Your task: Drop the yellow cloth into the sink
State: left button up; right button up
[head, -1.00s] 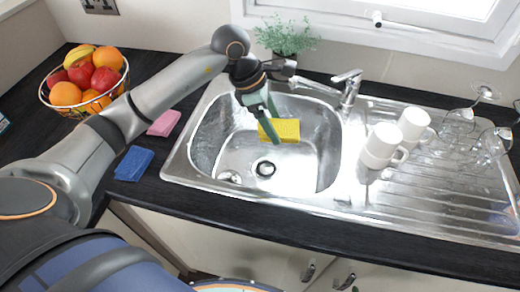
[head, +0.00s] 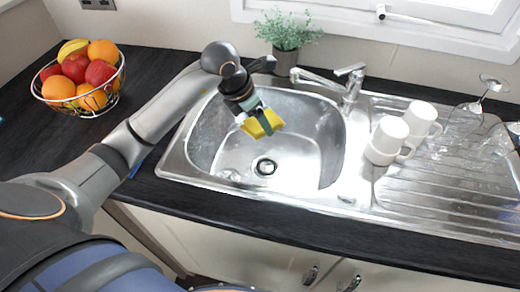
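The yellow cloth (head: 249,127) looks like a small thick block and is tilted, over the back part of the sink basin (head: 225,160). My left gripper (head: 264,122) reaches in from the left and points down over the basin. Its green finger crosses the cloth, and the gripper appears shut on it. The cloth seems to be above the basin floor, but its exact height is hard to tell. The far finger is mostly hidden. My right gripper is not in view.
A tap (head: 350,85) stands behind the basin. A potted plant (head: 287,33) is behind, and a fruit basket (head: 82,80) at far left. A blue edge (head: 137,166) shows behind my arm.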

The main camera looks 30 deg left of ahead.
pick_arm(q)
notch_tip(320, 180, down, 2)
jog(key=shift+b, duration=0.4)
jog(key=o, duration=1.5)
jog(key=shift+r, duration=0.1)
jog(key=v, duration=1.2)
jog(key=shift+s+r, duration=0.15)
jog(key=shift+r, duration=0.05)
jog(key=shift+a, duration=0.1)
